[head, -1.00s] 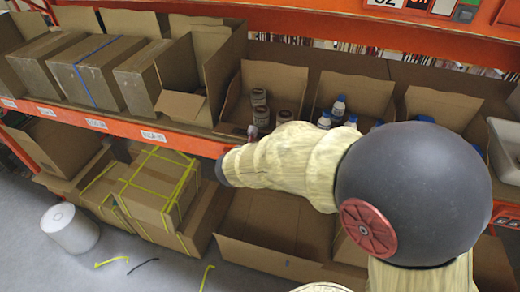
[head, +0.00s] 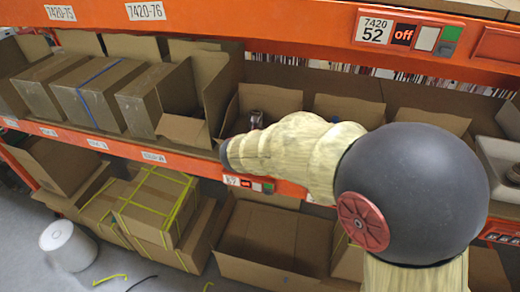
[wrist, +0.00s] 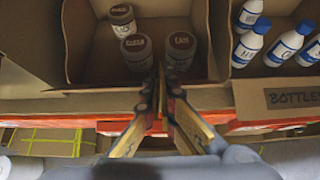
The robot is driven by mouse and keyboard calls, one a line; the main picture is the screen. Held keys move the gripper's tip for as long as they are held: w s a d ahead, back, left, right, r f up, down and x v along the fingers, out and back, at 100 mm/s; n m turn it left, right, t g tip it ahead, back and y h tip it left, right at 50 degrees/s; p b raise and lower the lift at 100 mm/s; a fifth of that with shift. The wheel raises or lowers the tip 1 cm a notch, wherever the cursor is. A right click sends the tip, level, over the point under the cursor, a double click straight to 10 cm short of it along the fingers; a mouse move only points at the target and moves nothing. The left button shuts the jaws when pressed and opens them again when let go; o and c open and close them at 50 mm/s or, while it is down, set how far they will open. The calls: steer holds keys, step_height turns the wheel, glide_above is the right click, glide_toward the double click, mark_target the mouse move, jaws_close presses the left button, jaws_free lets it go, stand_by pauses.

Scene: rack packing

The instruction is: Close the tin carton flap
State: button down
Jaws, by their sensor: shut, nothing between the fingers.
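The tin carton (wrist: 78,45) is a brown cardboard box on the shelf, with its top open. In the wrist view it holds three grey tins with dark brown lids: one at the back left (wrist: 122,20) and two in front (wrist: 136,52) (wrist: 180,50). In the head view the carton's back flap (head: 270,98) stands up and one tin (head: 256,119) shows; my arm hides much of the front. My gripper (wrist: 162,72) is shut and empty, with its fingertips together in front of the two nearer tins. I cannot tell whether it touches the carton.
A bottle carton (wrist: 232,72) with white and blue bottles stands to the right, its front flap (wrist: 293,97) labelled. Taped boxes (head: 90,90) stand to the left. An orange beam (head: 100,143) runs along the shelf front, and another (head: 250,22) crosses above.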

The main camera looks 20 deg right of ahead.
steer(key=shift+w+d+r+g+y+p, duration=0.25)
steer(key=shift+w+d+g+y+p, duration=0.15)
steer(key=shift+w+d+g+p, duration=0.25)
steer(key=shift+w+d+r+g+y+p, duration=0.35)
steer(key=shift+w+g+p, duration=0.2)
steer(key=shift+p, duration=0.25)
steer(key=shift+w+d+f+g+y+p, duration=0.15)
steer(key=shift+w+d+g+y+p, duration=0.25)
steer(key=shift+w+g+y, duration=0.3)
steer(key=shift+d+f, duration=0.1)
